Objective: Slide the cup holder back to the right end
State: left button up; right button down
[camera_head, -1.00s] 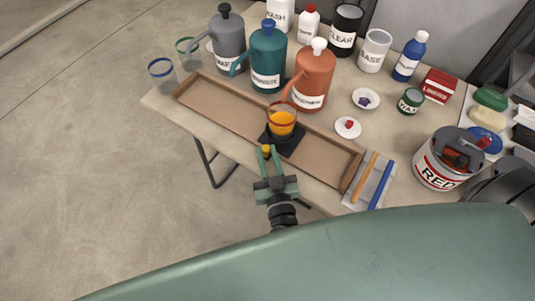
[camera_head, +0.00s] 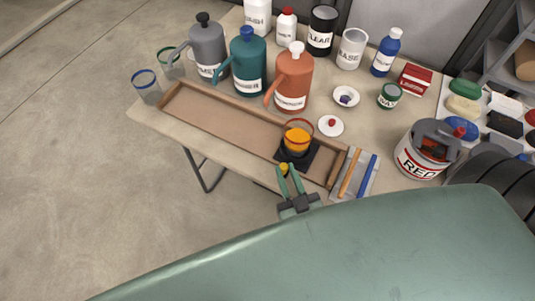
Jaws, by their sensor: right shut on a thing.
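The black cup holder (camera_head: 285,157) sits in the brown tray (camera_head: 217,120), towards its right end, with a short gap to the end wall (camera_head: 337,167). A clear cup with orange contents (camera_head: 297,138) stands upright in it. A yellow knob (camera_head: 284,168) is at the holder's front. My right gripper (camera_head: 287,169), with green fingers, reaches up from the near side and is shut on the knob. The fingers partly hide it. My left gripper is not in view.
Right of the tray lies a pale mat with an orange stick (camera_head: 350,172) and a blue stick (camera_head: 368,177). Three jugs and a white dish with a red piece (camera_head: 330,126) stand behind. The tray left of the holder is empty.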

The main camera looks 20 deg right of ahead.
jog(key=s+d, duration=0.2)
jog(key=s+d+p, duration=0.1)
jog(key=s, duration=0.2)
jog(key=shift+d, duration=0.35)
jog(key=shift+d+f, duration=0.1)
jog(key=shift+d, duration=0.05)
jog(key=c, duration=1.2)
grip_release()
jog(key=shift+s, duration=0.15)
jog(key=shift+d, duration=0.1)
jog(key=shift+s, duration=0.15)
jog(key=shift+s, duration=0.35)
jog(key=s+a+b, duration=0.1)
jog(key=s+b, duration=0.1)
jog(key=s, duration=0.5)
